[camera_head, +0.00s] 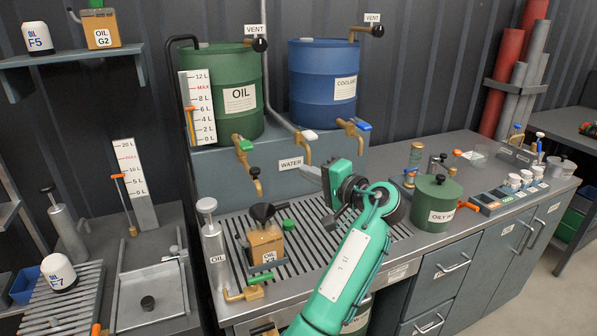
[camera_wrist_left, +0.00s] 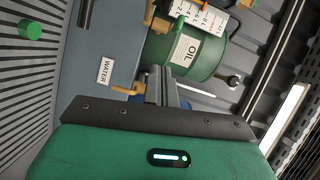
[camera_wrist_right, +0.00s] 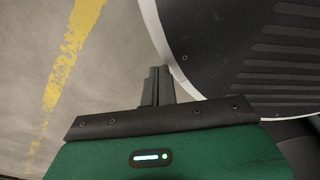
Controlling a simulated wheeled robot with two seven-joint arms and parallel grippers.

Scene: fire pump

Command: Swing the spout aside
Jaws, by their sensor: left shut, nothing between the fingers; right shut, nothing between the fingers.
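Three brass taps stick out over the bench. The oil tap (camera_head: 251,172) has a green handle and a drooping spout. The water tap (camera_head: 305,143) has a white handle, and the coolant tap (camera_head: 350,129) has a blue handle. My left gripper (camera_head: 310,173) is shut and empty, just in front of and below the water tap in the head view. In the left wrist view its closed fingers (camera_wrist_left: 161,80) point towards the green oil drum (camera_wrist_left: 195,52), with a brass spout (camera_wrist_left: 128,91) just left of them. My right gripper (camera_wrist_right: 157,76) is shut and empty over the floor.
Below the taps is a slatted drain grate (camera_head: 325,232) with an oil can and black funnel (camera_head: 264,240). A dark green pot (camera_head: 436,203) stands right of my left arm. The blue coolant drum (camera_head: 323,83) stands behind the taps. A yellow floor stripe (camera_wrist_right: 73,50) lies beside my right gripper.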

